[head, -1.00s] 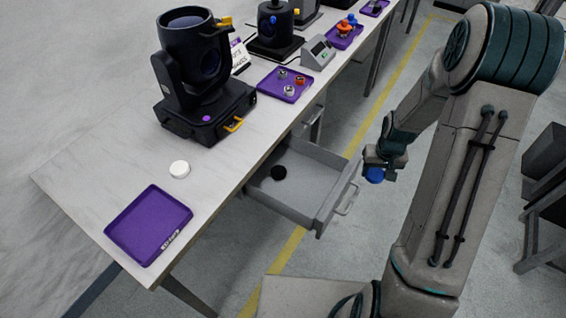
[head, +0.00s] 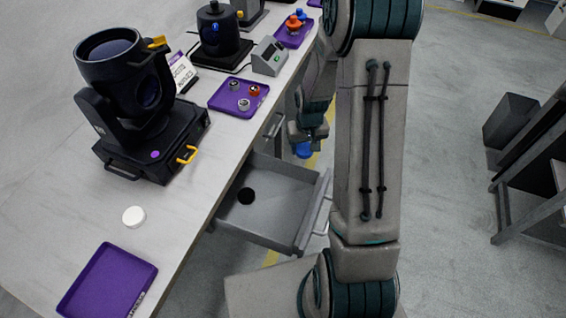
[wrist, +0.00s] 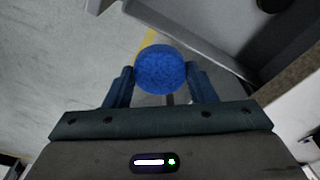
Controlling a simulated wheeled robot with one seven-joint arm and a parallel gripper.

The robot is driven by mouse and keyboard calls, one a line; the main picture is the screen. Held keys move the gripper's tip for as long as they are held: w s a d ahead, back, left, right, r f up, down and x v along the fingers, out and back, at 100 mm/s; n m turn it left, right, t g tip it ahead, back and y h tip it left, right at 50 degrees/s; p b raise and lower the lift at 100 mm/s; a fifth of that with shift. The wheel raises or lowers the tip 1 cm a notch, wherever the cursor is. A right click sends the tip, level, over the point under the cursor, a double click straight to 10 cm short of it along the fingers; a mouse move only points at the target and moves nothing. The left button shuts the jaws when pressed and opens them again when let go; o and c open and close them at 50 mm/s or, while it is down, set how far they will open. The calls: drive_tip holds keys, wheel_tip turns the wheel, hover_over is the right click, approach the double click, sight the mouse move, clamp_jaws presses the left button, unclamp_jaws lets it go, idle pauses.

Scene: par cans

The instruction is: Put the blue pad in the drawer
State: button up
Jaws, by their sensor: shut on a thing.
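The blue pad (wrist: 160,70) is a round disc between my two fingers in the wrist view. My gripper (wrist: 160,84) is shut on it. In the head view the blue pad (head: 303,150) hangs under my gripper (head: 304,140), in the air by the far right corner of the drawer. The grey drawer (head: 282,232) is pulled out from under the table. A black round pad (head: 246,196) lies inside it toward the left, and the rest of its floor looks bare. My arm hides part of the area right of the drawer.
A white round pad (head: 134,217) and an empty purple tray (head: 108,284) are on the table (head: 60,218). A black moving-head lamp (head: 140,100) stands behind them. A purple tray (head: 222,104) holds several small parts. A dark rack (head: 535,165) stands at right.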

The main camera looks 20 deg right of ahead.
sight(288, 194)
drive_tip(key=s+a+f+m+b, duration=0.2)
drive_tip(key=f+m+b, duration=0.1)
drive_tip(key=b, duration=0.3)
drive_tip(key=s+a+f+m+b, duration=0.1)
drive_tip(key=a+f+m+b, duration=0.1)
drive_tip(key=f+b, duration=0.3)
drive_tip(key=s+a+f+m+h+b, duration=0.1)
drive_tip(key=s+a+f+m+b, duration=0.1)
drive_tip(key=b, duration=0.7)
drive_tip(key=shift+s+a+f+m, duration=0.2)
drive_tip(key=shift+a+f+m, duration=0.05)
drive_tip(key=shift+f+m, duration=0.3)
drive_tip(key=shift+s+a+f+m, duration=0.15)
drive_tip(key=shift+a+f+m, duration=0.05)
drive_tip(key=shift+f+m, duration=0.35)
drive_tip(key=shift+f+b, duration=0.5)
drive_tip(key=shift+b, duration=0.05)
drive_tip(key=o, duration=1)
drive_tip(key=shift+o, duration=0.2)
wheel_tip(288, 194, up, 14)
drive_tip(key=s+a+p, duration=0.1)
drive_tip(key=p, duration=0.2)
drive_tip(key=shift+p, duration=0.4)
